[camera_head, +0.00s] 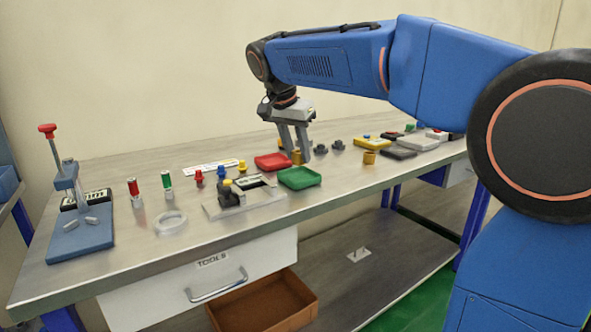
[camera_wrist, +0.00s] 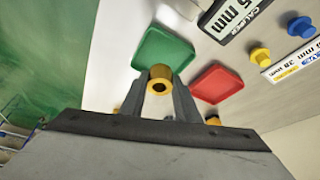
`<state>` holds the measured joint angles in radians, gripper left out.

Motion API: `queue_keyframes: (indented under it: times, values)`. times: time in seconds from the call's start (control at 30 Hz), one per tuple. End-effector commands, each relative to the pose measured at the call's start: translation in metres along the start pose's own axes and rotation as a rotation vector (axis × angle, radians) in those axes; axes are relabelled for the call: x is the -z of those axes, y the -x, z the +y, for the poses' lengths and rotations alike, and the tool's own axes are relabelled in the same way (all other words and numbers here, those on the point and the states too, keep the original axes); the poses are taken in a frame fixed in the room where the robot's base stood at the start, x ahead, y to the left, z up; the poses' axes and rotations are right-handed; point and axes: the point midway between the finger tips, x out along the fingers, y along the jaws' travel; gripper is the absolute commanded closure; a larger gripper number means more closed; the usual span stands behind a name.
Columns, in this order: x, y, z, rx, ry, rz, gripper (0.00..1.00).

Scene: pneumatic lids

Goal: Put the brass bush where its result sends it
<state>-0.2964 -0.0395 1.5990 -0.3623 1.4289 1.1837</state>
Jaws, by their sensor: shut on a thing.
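My gripper (camera_head: 302,158) is shut on a brass bush (camera_wrist: 160,76), a short ring with a dark bore, held between the fingertips in the wrist view. In the head view the bush (camera_head: 297,157) shows between the fingers, above the bench by the trays. A green tray (camera_head: 300,178) is just below and in front of the gripper; it also shows in the wrist view (camera_wrist: 150,48). A red tray (camera_head: 272,161) lies behind it to the left, at right in the wrist view (camera_wrist: 217,84). Both trays look empty.
A caliper with a display (camera_head: 255,182) lies left of the green tray. Red, blue and yellow knobbed pieces (camera_head: 222,173), a clear ring (camera_head: 171,223) and a blue press (camera_head: 82,238) stand further left.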

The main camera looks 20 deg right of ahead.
Motion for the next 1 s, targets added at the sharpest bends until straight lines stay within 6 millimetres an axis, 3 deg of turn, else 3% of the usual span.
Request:
queue_keyframes:
  times: [0.17,0.43,0.87,0.9,1.0]
  values:
    - [-0.004,-0.009,0.000,0.001,-0.001,0.001,1.00]
    - [-0.016,-0.040,0.000,0.000,0.000,0.001,1.00]
    - [-0.019,-0.045,0.000,0.001,-0.001,0.001,1.00]
    - [-0.019,-0.045,0.000,0.000,-0.001,0.000,0.64]
    - [-0.018,-0.045,0.000,0.001,-0.001,0.000,0.64]
